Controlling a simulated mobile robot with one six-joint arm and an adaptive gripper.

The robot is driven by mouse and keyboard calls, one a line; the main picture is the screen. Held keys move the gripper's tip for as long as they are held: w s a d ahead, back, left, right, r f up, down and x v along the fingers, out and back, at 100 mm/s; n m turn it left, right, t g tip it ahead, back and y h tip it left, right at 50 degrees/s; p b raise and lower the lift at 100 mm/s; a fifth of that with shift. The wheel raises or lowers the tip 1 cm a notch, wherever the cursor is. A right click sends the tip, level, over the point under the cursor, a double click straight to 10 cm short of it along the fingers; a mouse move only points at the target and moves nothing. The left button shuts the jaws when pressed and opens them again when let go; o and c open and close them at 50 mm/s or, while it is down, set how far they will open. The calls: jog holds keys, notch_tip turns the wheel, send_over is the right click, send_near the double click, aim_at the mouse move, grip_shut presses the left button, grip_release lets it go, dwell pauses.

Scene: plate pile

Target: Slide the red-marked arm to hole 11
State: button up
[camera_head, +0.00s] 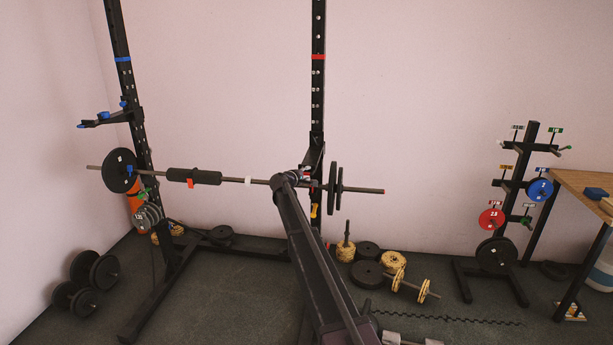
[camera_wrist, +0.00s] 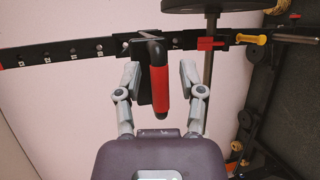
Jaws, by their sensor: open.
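The red-marked arm is on the right black upright (camera_head: 317,100). Its red grip (camera_wrist: 159,82) with black ends stands lengthwise in the middle of the wrist view. My gripper (camera_wrist: 160,76) is open, with one finger on each side of the red grip. I see gaps between fingers and grip; no firm contact shows. In the head view my gripper (camera_head: 297,176) hides most of this arm. The upright (camera_wrist: 60,54) crosses the wrist view with a row of holes; their small number labels are hard to read. A red band (camera_head: 318,57) sits higher on the upright.
A loaded barbell (camera_head: 257,181) spans the rack close to my gripper; its shaft (camera_wrist: 209,70) passes right of the fingers. A yellow handle (camera_wrist: 247,39) is farther right. A blue-marked arm (camera_head: 104,119) is on the left upright. Plates and dumbbells lie on the floor.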

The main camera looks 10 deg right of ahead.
grip_shut()
jog(key=shift+a+r, duration=0.1)
jog(key=shift+r, duration=0.05)
jog(key=shift+r+p, duration=0.8)
jog(key=shift+p, duration=0.2)
notch_tip(320, 180, up, 14)
jog(key=p, duration=1.4)
grip_release()
